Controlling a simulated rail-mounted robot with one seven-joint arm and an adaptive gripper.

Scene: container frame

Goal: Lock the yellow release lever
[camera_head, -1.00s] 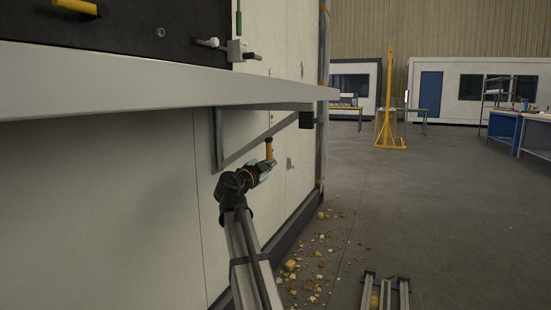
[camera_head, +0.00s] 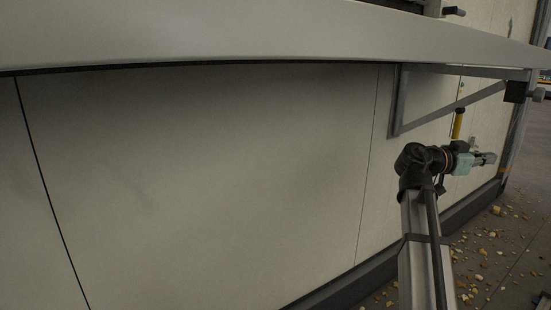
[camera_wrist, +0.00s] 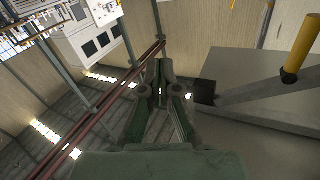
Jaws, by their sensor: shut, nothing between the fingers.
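The yellow lever (camera_head: 457,124) is a short upright yellow cylinder with a dark end, beside the grey bracket under the shelf. My gripper (camera_head: 488,158) points right, a little below and to the right of the lever in the head view. In the wrist view my gripper (camera_wrist: 162,68) has its fingertips together and empty, with the lever well off to their right. The two look apart. The lever's mounting is not clear.
A long grey shelf (camera_head: 250,35) crosses above my arm. A triangular grey bracket (camera_head: 398,105) supports it from the pale wall panel (camera_head: 220,180). Yellowish rubble (camera_head: 485,250) lies on the floor at right. A reddish rail (camera_wrist: 105,105) runs diagonally in the wrist view.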

